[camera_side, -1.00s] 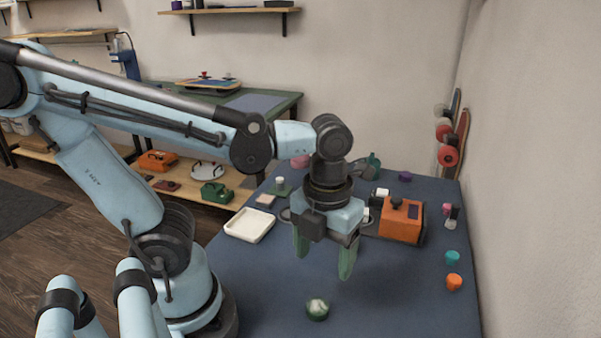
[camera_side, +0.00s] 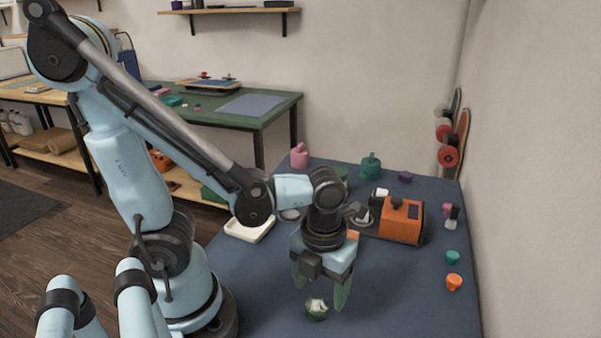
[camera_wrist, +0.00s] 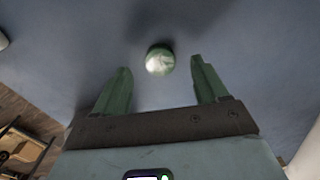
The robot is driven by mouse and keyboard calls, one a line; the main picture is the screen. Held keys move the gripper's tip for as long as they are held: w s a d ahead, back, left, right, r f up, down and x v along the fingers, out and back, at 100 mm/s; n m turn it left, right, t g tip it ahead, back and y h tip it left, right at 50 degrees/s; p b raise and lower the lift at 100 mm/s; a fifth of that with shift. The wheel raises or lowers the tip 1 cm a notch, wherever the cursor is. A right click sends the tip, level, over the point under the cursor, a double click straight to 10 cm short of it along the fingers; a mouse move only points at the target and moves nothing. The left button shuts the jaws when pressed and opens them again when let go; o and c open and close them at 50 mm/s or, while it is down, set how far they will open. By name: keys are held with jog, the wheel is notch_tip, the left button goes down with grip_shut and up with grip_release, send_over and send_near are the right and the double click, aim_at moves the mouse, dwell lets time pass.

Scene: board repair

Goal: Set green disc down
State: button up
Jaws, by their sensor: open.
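The green disc (camera_side: 317,309) lies on the blue table mat near the front, with a pale, whitish top. It also shows in the wrist view (camera_wrist: 160,61), beyond and between the two fingertips. My gripper (camera_side: 319,295) is open and empty, with its green fingers pointing down close to the disc. In the side view one fingertip overlaps the disc's right edge; whether they touch I cannot tell. In the wrist view the fingers (camera_wrist: 160,72) stand apart on either side, with gaps to the disc.
An orange machine (camera_side: 401,221) stands behind to the right. A white tray (camera_side: 243,235) lies behind to the left, partly hidden by my arm. Teal (camera_side: 452,257) and orange (camera_side: 454,282) pieces sit near the right edge. The blue mat (camera_side: 390,290) is clear around the disc.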

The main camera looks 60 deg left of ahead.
aim_at(319, 304)
jog(key=shift+s+f, duration=0.1)
jog(key=shift+f, duration=1.65)
jog(key=shift+c, duration=0.3)
jog(key=c, duration=1.2)
jog(key=shift+o, duration=0.2)
jog(key=shift+r, duration=0.2)
